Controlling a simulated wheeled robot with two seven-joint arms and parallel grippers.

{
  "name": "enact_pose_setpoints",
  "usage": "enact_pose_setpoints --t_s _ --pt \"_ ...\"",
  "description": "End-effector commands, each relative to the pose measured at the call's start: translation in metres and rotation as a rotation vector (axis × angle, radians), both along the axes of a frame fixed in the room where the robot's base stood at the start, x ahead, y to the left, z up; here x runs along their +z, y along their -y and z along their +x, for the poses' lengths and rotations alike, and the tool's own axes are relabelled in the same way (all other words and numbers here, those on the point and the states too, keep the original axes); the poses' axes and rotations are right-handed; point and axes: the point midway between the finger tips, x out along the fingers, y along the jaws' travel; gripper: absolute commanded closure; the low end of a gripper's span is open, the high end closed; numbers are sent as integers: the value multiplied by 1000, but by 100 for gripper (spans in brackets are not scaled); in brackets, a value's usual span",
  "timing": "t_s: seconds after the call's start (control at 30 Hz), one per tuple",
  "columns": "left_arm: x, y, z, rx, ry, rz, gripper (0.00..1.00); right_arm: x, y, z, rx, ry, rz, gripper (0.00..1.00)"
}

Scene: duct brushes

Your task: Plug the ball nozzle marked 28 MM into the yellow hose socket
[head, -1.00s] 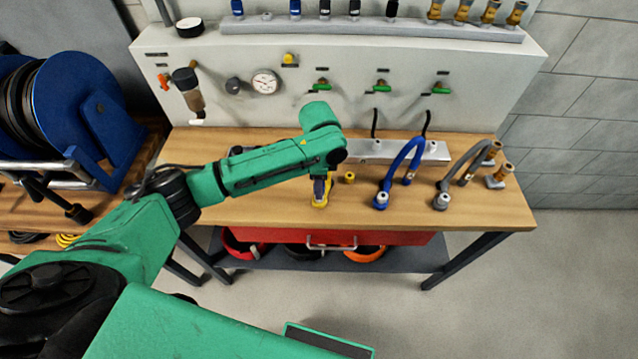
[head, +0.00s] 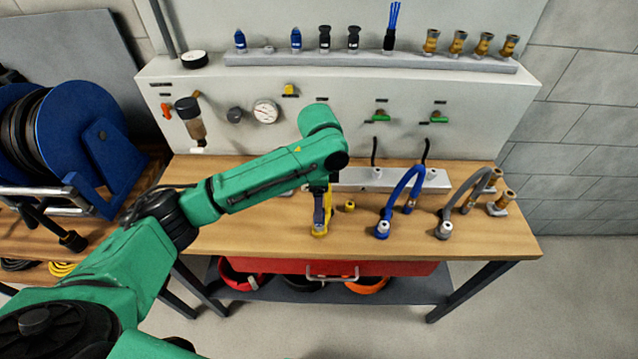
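The yellow hose socket (head: 319,229) is on the bench top, below the wrist of my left arm. A dark blue, narrow piece (head: 319,209) stands directly above it, seemingly touching it; whether it is the ball nozzle, and whether it is seated, I cannot tell. My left gripper (head: 319,186) is just above this piece, mostly hidden by the green forearm, so its fingers are unclear. Part of the yellow hose (head: 328,206) shows beside it. No 28 MM marking is readable. My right gripper is out of view.
Blue (head: 382,229) and grey (head: 444,229) hose sockets stand to the right, with a small yellow piece (head: 349,206) nearer. The rack (head: 370,62) holds blue, black and brass fittings, with a gap between two blue ones. The bench front (head: 480,242) is clear.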

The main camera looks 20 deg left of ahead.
Motion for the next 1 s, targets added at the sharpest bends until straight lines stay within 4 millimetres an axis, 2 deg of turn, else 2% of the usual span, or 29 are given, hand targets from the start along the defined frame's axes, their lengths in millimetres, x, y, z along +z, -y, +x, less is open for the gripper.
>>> enact_pose_setpoints --t_s 0.27,0.4,0.9,1.0 --pt "65 0 1 0 3 1 30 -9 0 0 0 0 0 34" --pt "81 0 0 1 1 1 30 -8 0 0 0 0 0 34" --pt "83 0 0 1 -1 1 30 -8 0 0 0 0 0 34" --pt "77 4 -2 2 0 -11 30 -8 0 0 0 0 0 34"
